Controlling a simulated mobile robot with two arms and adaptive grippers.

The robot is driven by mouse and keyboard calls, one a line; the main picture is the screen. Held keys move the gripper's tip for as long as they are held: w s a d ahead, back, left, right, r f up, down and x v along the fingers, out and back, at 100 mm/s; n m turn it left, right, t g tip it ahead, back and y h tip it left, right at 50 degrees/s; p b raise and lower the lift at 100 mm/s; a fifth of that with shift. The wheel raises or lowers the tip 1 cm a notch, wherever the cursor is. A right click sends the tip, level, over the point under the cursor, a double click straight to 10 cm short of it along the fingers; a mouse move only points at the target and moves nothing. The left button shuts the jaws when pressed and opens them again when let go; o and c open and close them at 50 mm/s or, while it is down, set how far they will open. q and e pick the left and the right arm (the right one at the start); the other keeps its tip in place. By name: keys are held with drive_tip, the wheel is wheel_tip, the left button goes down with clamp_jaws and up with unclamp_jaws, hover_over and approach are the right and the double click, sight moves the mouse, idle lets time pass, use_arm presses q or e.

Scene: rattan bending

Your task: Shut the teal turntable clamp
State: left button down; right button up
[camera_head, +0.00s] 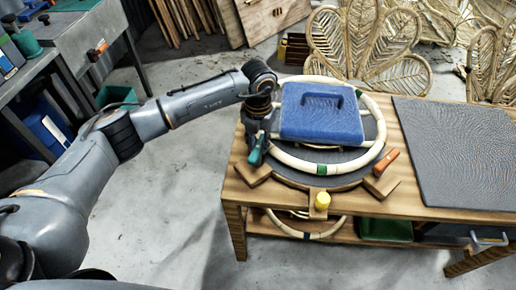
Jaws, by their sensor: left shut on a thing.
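The teal clamp (257,152) stands at the left edge of the dark round turntable (300,176) on the wooden table. My left arm comes in from the left, and my left gripper (257,132) is down at this clamp, shut on its teal handle. The fingertips are small and dark here, and they partly hide the clamp, so how far its handle is turned is unclear. A pale rattan ring (372,152) with green bands lies on the turntable. My right gripper is not in view.
An orange clamp (386,162) sits at the turntable's right edge and a yellow knob (322,200) at its front. A dark textured mat (460,150) covers the table's right. Woven rattan panels (368,50) stand behind. Open floor lies left of the table.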

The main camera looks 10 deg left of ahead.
use_arm(q)
drive_tip(key=m+b, duration=0.3)
drive_tip(key=m, duration=0.1)
drive_tip(key=shift+f, duration=0.15)
drive_tip(key=shift+m+b, duration=0.95)
drive_tip(key=shift+m, duration=0.05)
drive_tip(key=shift+r, duration=0.2)
drive_tip(key=c, duration=1.1)
unclamp_jaws()
wheel_tip(320, 180, up, 12)
